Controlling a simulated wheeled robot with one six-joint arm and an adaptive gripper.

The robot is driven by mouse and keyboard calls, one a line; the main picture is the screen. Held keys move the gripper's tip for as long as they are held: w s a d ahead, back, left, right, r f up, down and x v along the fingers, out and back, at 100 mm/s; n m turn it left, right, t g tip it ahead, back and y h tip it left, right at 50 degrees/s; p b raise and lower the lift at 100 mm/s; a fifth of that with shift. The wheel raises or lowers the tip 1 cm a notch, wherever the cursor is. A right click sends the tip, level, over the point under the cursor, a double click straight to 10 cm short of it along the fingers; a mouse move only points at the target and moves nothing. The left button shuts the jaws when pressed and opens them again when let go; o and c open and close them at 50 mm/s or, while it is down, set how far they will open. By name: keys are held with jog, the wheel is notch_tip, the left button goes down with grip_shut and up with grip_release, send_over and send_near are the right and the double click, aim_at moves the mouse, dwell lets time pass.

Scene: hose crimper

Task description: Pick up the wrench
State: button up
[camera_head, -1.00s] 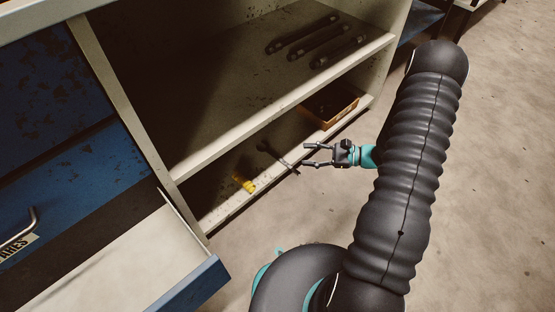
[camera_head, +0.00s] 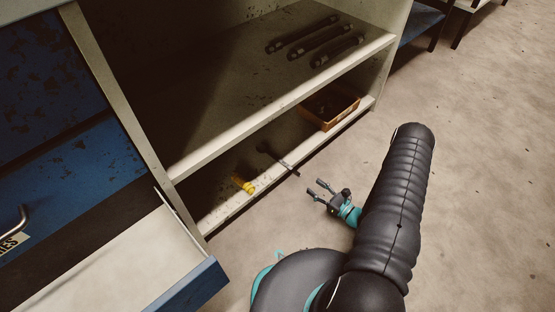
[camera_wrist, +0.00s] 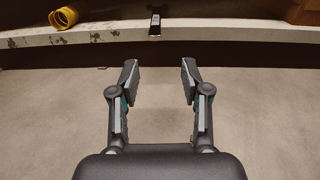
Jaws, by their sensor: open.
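The wrench (camera_head: 276,157) is dark and slim. It lies on the bottom shelf of the cabinet, with its near end reaching the shelf's front edge. In the wrist view only the near end of the wrench (camera_wrist: 155,25) shows, at the shelf edge above and between my fingertips. My gripper (camera_head: 315,188) is open and empty, out in front of the shelf and apart from the wrench. In the wrist view my gripper (camera_wrist: 159,76) has its two fingers wide apart over bare floor.
A yellow fitting (camera_head: 243,184) lies on the bottom shelf left of the wrench. An orange-brown bin (camera_head: 330,117) stands right of it. Several dark hose pieces lie on the upper shelf (camera_head: 230,137). An open drawer (camera_head: 190,288) juts out at the lower left. The floor (camera_head: 480,190) at right is clear.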

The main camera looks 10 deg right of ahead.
aim_at(295, 171)
jog(key=x, duration=0.5)
jog(key=shift+w+a, duration=0.1)
jog(key=shift+w, duration=0.05)
jog(key=x, duration=0.4)
jog(key=shift+a+r+b, duration=0.35)
jog(key=shift+a+r, duration=0.05)
jog(key=shift+a, duration=0.05)
jog(key=shift+w+a, duration=0.25)
jog(key=shift+w, duration=0.05)
grip_shut()
